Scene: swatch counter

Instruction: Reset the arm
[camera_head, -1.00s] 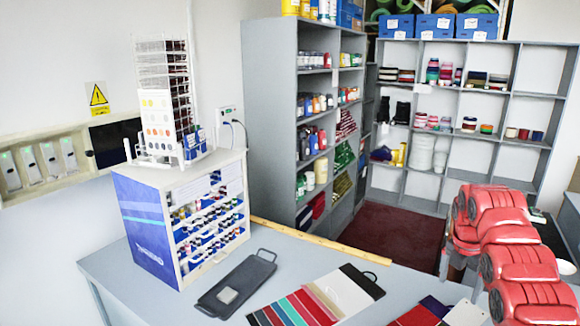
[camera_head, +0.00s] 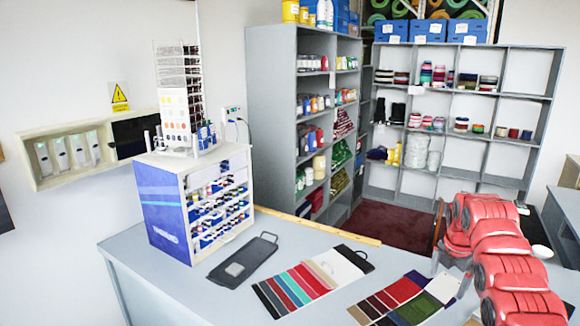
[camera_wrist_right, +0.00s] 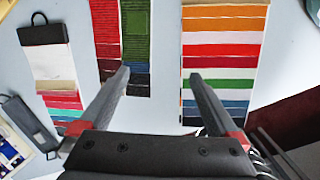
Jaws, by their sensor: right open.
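My right arm enters from the lower right in the head view, with red links. Its gripper (camera_head: 450,274) hangs over the right part of the counter (camera_head: 230,293). In the right wrist view the two fingers of the gripper (camera_wrist_right: 158,75) are spread wide, with nothing between them but bare counter below. A red and green swatch card (camera_wrist_right: 122,45) lies beyond the left finger, and an orange to blue striped card (camera_wrist_right: 224,52) beyond the right one. My left gripper is not in view.
A striped swatch card with a black top (camera_head: 313,285) and a dark grey clipboard-like board (camera_head: 236,264) lie on the counter. A thread cabinet (camera_head: 165,215) stands at its back left. Grey shelves (camera_head: 270,120) stand behind. The front-left counter is clear.

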